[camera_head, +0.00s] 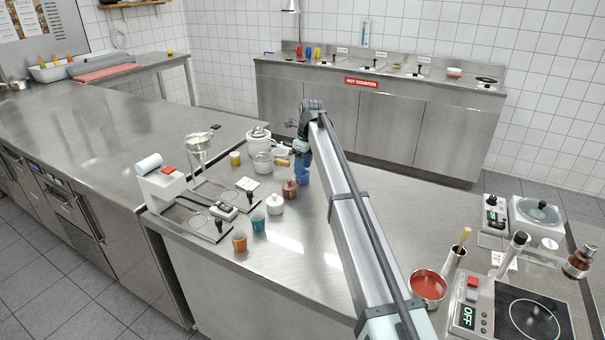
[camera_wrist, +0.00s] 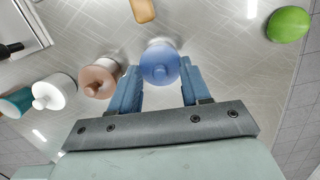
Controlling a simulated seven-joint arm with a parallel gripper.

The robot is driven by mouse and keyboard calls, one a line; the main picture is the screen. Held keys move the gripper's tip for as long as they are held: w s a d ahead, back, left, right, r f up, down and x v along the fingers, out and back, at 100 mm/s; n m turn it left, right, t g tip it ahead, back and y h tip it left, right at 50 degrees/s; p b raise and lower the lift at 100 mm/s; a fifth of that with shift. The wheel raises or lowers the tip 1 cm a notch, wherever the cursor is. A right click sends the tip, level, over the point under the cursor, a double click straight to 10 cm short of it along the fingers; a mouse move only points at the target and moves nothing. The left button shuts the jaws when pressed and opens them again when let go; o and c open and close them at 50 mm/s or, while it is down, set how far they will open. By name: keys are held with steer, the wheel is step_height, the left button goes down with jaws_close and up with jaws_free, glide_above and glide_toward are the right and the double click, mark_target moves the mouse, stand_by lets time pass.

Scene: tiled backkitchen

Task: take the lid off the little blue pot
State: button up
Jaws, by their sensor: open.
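The little blue pot (camera_wrist: 160,50) stands on the steel counter with its blue lid (camera_wrist: 152,66) on, a round knob showing on top. In the head view the pot (camera_head: 303,178) is partly hidden by my arm. My gripper (camera_wrist: 158,76) is open, its blue fingers either side of the near part of the lid in the wrist view. I cannot tell whether either finger touches it. In the head view my gripper (camera_head: 303,160) is just above the pot, pointing down.
A brown lidded pot (camera_wrist: 100,77) stands close left, then a white lidded pot (camera_wrist: 52,91) and a teal cup (camera_wrist: 15,102). A glass saucepan (camera_head: 263,161) is behind. A green lime-like thing (camera_wrist: 288,24) lies right, with clear counter between.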

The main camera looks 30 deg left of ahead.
steer(key=shift+c, duration=0.5)
jaws_close()
steer(key=shift+r, duration=0.1)
